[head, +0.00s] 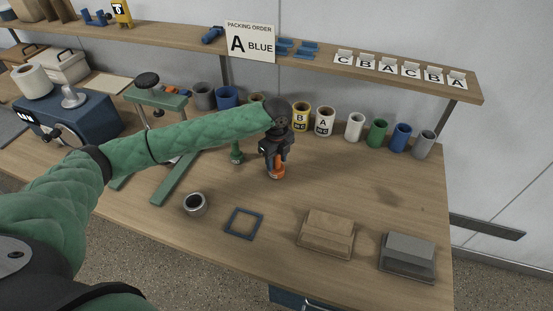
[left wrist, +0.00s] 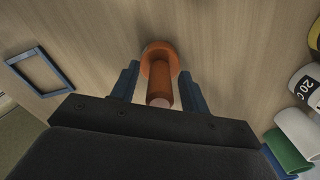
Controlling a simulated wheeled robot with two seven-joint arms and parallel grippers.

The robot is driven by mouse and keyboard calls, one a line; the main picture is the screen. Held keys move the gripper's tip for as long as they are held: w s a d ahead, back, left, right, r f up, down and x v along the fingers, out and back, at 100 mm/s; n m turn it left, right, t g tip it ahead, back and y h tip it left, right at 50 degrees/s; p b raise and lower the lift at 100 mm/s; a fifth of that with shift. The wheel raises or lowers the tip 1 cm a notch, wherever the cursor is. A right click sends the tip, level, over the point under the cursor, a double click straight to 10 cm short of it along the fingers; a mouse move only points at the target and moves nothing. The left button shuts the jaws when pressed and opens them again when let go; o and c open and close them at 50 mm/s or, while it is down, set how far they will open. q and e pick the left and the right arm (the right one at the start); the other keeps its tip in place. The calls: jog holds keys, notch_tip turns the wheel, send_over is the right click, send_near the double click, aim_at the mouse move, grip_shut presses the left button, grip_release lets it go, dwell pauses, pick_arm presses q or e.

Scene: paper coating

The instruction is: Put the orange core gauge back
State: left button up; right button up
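The orange core gauge (head: 277,172) stands on the table near its middle, its upper part hidden by my left gripper in the head view. In the left wrist view the gauge (left wrist: 160,72) shows a wide orange round base and a narrower post with a pale end towards the camera. My left gripper (head: 276,160) reaches down over it. Its two blue fingers (left wrist: 160,88) stand on either side of the post, with narrow gaps showing, so it looks open around the gauge. A green gauge (head: 237,153) stands just left of it. My right gripper is not in view.
A dark ring-shaped part (head: 195,204), a blue square frame (head: 244,223), a tan block (head: 327,233) and a grey block (head: 407,256) lie towards the front. Several cups, including a green one (head: 377,133), line the back. The right middle is clear.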

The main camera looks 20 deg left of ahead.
pick_arm(q)
jog(key=shift+r+b, duration=0.3)
jog(key=shift+r, duration=0.15)
notch_tip(320, 180, up, 10)
jog(key=b, duration=0.3)
jog(key=shift+r, duration=0.15)
jog(key=shift+r+b, duration=0.35)
jog(key=shift+r, duration=0.2)
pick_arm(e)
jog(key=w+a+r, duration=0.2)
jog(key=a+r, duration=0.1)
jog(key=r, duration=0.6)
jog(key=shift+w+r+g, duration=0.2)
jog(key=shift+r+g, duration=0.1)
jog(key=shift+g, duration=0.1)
